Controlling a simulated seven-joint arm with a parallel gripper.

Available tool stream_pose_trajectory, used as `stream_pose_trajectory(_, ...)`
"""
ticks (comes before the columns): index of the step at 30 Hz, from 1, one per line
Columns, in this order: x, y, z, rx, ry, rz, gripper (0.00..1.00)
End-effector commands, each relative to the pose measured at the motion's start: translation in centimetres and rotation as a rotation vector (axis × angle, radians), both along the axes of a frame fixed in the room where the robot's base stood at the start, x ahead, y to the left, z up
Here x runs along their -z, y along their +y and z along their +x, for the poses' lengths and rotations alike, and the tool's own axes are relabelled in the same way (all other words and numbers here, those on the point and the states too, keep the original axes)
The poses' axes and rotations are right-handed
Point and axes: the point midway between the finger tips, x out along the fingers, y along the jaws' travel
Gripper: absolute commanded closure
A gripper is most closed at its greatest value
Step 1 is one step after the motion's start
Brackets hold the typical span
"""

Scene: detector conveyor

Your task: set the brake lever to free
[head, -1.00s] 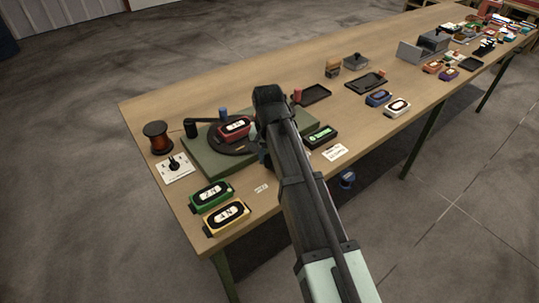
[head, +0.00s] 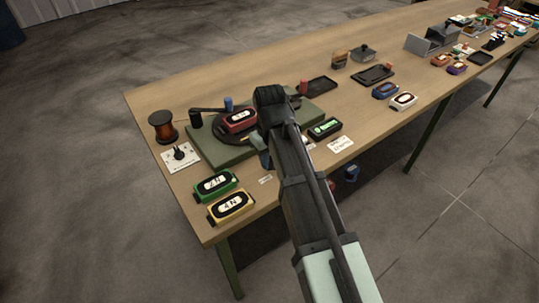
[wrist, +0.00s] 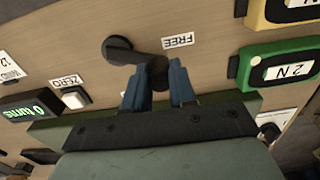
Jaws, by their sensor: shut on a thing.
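The brake lever (wrist: 137,60) is a short black arm in the wrist view, with a round black disc at its left end and a dark knob (wrist: 155,72) at its right end. The FREE label (wrist: 178,41) lies just beyond and right of the knob. My gripper (wrist: 158,88) has its two blue fingers on either side of the knob, shut on it. In the head view my gripper (head: 263,155) is at the front edge of the green base, and my arm hides the lever.
The green base (head: 213,154) carries a turntable with a red block (head: 239,121). Green (head: 214,186) and yellow (head: 230,206) weighted blocks stand at the near left. A counter (head: 325,128) and the white ZERO button (wrist: 75,97) sit beside the lever.

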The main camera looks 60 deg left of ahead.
Motion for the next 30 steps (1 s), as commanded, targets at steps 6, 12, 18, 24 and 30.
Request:
stream_pose_trajectory(6, 0.01, -0.4, -0.17, -0.068, 0.0, -0.001, 1.0)
stream_pose_trajectory(12, 0.0, -0.49, -0.2, -0.09, 0.0, -0.001, 1.0)
stream_pose_trajectory(18, 0.0, -0.51, -0.21, -0.093, 0.0, -0.001, 1.0)
stream_pose_trajectory(24, 0.01, -0.53, -0.22, -0.092, 0.001, -0.001, 0.7)
stream_pose_trajectory(30, 0.0, -0.49, -0.2, -0.091, 0.0, -0.001, 0.51)
